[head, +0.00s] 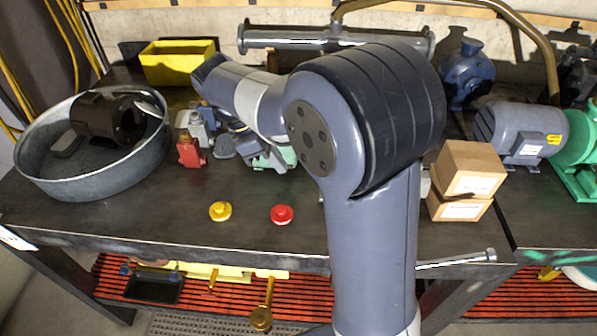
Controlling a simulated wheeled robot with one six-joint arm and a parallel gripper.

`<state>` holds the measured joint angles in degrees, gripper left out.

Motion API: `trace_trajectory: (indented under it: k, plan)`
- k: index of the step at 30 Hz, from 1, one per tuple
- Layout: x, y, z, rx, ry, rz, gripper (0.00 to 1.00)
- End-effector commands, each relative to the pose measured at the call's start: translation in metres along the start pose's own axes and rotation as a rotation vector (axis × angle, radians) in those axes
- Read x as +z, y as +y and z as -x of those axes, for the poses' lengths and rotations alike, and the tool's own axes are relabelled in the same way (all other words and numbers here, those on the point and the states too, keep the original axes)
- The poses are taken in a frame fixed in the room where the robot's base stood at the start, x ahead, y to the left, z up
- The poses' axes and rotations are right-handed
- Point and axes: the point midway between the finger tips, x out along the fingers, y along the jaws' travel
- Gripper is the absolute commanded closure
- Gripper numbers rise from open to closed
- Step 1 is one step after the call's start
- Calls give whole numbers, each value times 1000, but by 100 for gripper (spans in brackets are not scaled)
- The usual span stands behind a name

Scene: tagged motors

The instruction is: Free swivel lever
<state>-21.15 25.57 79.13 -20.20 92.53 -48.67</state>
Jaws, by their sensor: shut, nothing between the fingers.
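I cannot pick out the swivel lever for certain. A cluster of small grey parts (190,124) stands on the dark bench, with a red block (190,153) at its front. My forearm crosses the picture to the left, and its wrist hangs over the right of this cluster. My gripper (262,157) shows only partly beneath the wrist, low among grey and green parts (289,155). It looks shut, with nothing seen in it. Contact with these parts cannot be told. A yellow knob (220,211) and a red knob (282,214) lie apart in front.
A round metal tub (92,181) holding a brown motor (103,119) is at left. A yellow bin (177,66) and a grey pipe (290,37) are behind. Two stacked cartons (466,181) and a grey motor (519,131) are right. The bench front is mostly clear.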

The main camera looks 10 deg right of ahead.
Motion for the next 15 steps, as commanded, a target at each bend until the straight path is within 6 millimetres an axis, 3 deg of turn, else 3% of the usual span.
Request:
trace_trajectory:
  k: [12,14,15]
  plan:
    - [1,-1,-85,-5,-4,0,100]
    - [1,-1,-96,-4,-3,1,100]
    - [11,0,-93,-1,1,-4,100]
